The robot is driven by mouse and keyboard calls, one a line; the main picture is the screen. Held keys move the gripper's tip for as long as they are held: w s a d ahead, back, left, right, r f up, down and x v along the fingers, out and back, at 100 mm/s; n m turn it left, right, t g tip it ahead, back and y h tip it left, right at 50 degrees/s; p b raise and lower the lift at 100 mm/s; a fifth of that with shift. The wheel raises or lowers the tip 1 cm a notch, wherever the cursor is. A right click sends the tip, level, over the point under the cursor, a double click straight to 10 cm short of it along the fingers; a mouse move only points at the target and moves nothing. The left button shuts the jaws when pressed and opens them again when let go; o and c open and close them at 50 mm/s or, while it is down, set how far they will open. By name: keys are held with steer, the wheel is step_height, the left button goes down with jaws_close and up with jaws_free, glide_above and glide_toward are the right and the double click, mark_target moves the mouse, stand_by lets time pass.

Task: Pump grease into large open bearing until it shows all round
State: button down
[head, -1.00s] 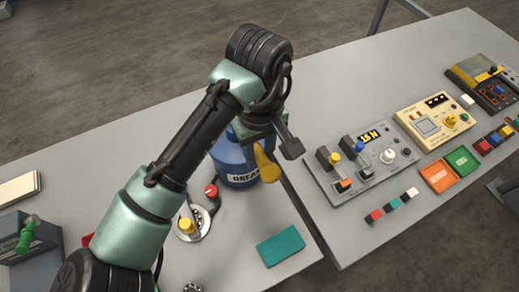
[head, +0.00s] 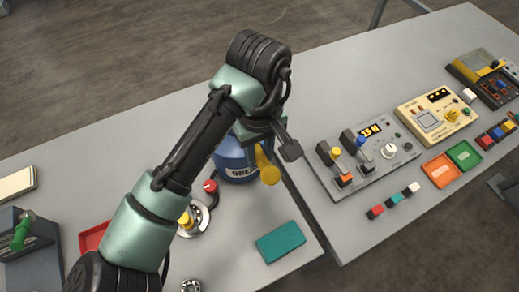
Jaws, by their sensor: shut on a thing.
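A blue grease tub (head: 236,160) with a partly covered grease label stands near the table's edge, partly behind my arm. A yellow handle (head: 267,168) shows in front of the tub. My gripper (head: 278,148) is shut at the top of this handle; the fingers and the exact grip are largely hidden. A round metal part (head: 202,222) with a yellow knob on it (head: 186,220) and a red-topped piece (head: 210,187) beside it sits left of the tub, partly behind my arm. A small ring bearing (head: 190,286) is cut by the bottom edge. Grease around any bearing cannot be made out.
A teal block (head: 280,242) lies right of the bearing. A control panel (head: 365,160) with levers and a display stands on the right table, with orange (head: 441,171) and green (head: 464,155) trays beyond. A grey fixture with a green handle (head: 22,232) stands at far left.

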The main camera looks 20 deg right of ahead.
steer(key=shift+w+f+b, duration=0.15)
steer(key=shift+f+b, duration=0.55)
steer(key=shift+f, duration=0.6)
steer(key=shift+r+p, duration=2.6)
steer(key=shift+p, duration=0.15)
steer(key=c, duration=0.6)
jaws_free()
steer(key=shift+o, duration=0.2)
step_height(320, 180, up, 7)
steer(key=p, duration=0.7)
